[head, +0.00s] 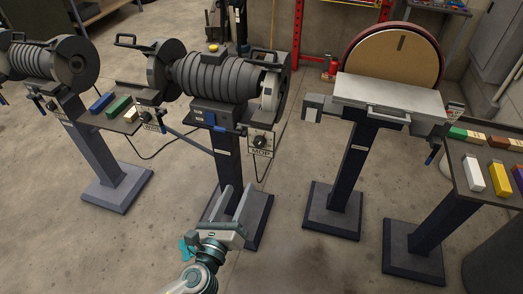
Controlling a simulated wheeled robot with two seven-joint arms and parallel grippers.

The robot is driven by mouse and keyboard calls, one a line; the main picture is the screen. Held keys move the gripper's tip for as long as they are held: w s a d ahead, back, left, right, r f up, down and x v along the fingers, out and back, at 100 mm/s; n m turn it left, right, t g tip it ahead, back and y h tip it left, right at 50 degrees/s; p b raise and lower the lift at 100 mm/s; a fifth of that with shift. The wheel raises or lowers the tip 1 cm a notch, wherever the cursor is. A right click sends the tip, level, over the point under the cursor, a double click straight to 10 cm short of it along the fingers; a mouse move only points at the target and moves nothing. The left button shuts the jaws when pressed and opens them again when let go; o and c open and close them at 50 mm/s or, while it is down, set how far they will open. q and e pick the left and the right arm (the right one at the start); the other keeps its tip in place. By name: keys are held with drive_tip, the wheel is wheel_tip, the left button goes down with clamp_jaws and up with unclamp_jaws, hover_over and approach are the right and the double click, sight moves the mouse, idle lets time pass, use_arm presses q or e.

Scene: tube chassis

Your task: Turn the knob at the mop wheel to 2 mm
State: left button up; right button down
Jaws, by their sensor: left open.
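The mop wheel (270,92) is the pale wheel at the right end of the middle bench grinder. A black knob (260,142) sits on a small plate labelled MOP (261,153) below that wheel. The knob's setting is too small to read. My left gripper (239,196) is open and empty, in front of the middle grinder's pedestal, below and slightly left of the knob and apart from it. My right gripper is not in view.
The middle grinder's dark pedestal (229,160) stands behind my left gripper. A disc sander (388,95) stands to the right, another grinder (45,62) to the left. Colored bars (473,174) lie on a right-hand shelf. Concrete floor (290,262) is clear between the bases.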

use_arm(q)
drive_tip(key=shift+w+a+f, duration=0.1)
drive_tip(key=shift+w, duration=0.1)
drive_tip(key=p, duration=0.3)
approach(258, 145)
drive_tip(key=x, duration=0.7)
drive_tip(key=shift+w+d, duration=0.2)
drive_tip(key=shift+w, duration=0.4)
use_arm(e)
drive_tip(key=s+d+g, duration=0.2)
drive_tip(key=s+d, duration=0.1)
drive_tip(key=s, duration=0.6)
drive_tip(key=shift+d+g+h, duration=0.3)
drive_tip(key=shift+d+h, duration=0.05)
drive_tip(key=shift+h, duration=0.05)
use_arm(q)
drive_tip(key=c, duration=1.1)
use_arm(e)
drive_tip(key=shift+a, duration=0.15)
